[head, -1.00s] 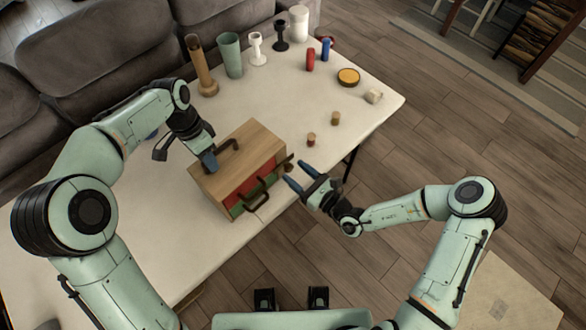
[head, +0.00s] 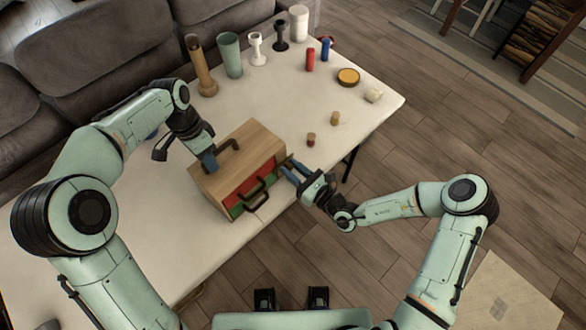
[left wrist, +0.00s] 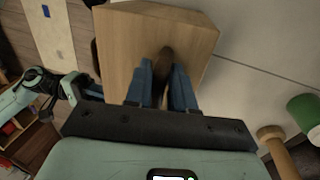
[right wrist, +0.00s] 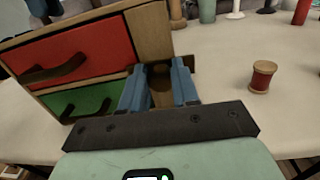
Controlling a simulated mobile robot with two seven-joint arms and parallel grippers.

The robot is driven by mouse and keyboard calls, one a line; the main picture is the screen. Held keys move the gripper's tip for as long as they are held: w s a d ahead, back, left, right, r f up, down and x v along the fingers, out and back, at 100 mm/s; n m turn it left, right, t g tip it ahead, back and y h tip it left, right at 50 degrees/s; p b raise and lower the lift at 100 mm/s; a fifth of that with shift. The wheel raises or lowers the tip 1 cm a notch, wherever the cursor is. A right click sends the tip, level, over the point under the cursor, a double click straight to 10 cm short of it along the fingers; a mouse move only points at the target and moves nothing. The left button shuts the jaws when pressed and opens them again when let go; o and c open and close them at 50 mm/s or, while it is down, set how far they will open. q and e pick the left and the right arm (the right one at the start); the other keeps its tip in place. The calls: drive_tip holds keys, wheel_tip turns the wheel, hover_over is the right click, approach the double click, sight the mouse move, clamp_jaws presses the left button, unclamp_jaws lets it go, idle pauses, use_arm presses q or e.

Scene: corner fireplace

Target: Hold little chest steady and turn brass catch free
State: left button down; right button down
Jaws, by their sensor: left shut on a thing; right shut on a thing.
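The little chest (head: 262,138) is a light wooden box on the white table, with a red drawer (right wrist: 80,55) above a green drawer (right wrist: 88,100). Both drawers look closed and have dark handles. My left gripper (head: 210,162) is shut on the dark top handle (left wrist: 165,56) of the chest; the left wrist view shows it between the blue fingers. My right gripper (head: 291,168) is at the right end of the chest, beside the drawer fronts. It is shut on the brass catch (right wrist: 160,82), which the fingers partly hide.
A thread spool (right wrist: 262,76) stands on the table right of the chest, near the right gripper. Small blocks, a yellow-topped tin (head: 348,77), candlesticks and a green cup (head: 231,55) stand toward the back. A grey sofa (head: 90,45) borders the table.

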use_arm(q)
drive_tip(key=shift+s+a+f, duration=0.1)
drive_tip(key=shift+s+f, duration=0.05)
drive_tip(key=shift+f, duration=0.1)
use_arm(e)
drive_tip(key=shift+m, duration=0.3)
drive_tip(key=m, duration=0.3)
drive_tip(key=shift+d+m, duration=0.1)
drive_tip(key=shift+m, duration=0.3)
drive_tip(key=m, duration=0.4)
drive_tip(key=shift+w+m, duration=0.1)
drive_tip(key=shift+m, duration=0.3)
drive_tip(key=m, duration=0.4)
drive_tip(key=shift+f, duration=0.1)
drive_tip(key=m, duration=0.4)
drive_tip(key=shift+m, duration=0.3)
drive_tip(key=c, duration=0.8)
unclamp_jaws()
drive_tip(key=shift+f+h, duration=0.1)
drive_tip(key=shift+h, duration=0.2)
